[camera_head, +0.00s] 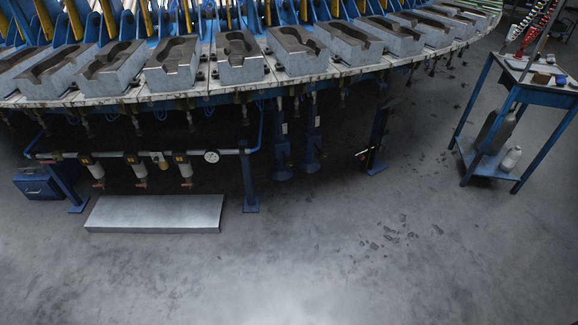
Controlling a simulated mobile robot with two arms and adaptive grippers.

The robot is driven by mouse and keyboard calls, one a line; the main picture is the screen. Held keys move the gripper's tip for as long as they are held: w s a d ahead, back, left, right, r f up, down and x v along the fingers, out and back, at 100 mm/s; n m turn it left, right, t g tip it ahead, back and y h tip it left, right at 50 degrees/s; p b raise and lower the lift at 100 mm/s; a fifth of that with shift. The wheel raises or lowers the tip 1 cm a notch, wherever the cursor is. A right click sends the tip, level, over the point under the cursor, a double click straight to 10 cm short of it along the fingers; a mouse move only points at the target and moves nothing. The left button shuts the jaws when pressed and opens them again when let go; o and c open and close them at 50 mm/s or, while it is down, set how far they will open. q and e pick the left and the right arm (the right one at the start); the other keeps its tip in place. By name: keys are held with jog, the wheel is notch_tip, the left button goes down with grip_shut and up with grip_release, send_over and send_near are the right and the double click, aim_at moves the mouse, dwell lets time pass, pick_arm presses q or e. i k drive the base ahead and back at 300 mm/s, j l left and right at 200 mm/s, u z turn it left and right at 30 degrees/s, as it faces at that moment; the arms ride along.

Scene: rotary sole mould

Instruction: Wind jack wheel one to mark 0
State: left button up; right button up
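Two blue upright posts, which look like jacks, stand under the rotary table: one post (281,150) and, just right of it, a second post (312,140). Each carries a small pale label or scale strip, too small to read. A third, separate blue post (378,140) stands further right with a small handle-like part at its left. I cannot make out a jack wheel clearly or tell which one is number one. Neither of my grippers is in view.
The rotary table (345,72) carries several grey moulds along its rim. Below are an air line with a gauge (211,156), a flat metal plate (155,213) and a blue toolbox (38,184). A blue trolley (540,95) stands right. The foreground floor is clear except for scattered debris.

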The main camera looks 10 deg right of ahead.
aim_at(288, 163)
jog(key=i+j, duration=0.1)
jog(key=i, duration=0.75)
jog(key=j+z, duration=0.05)
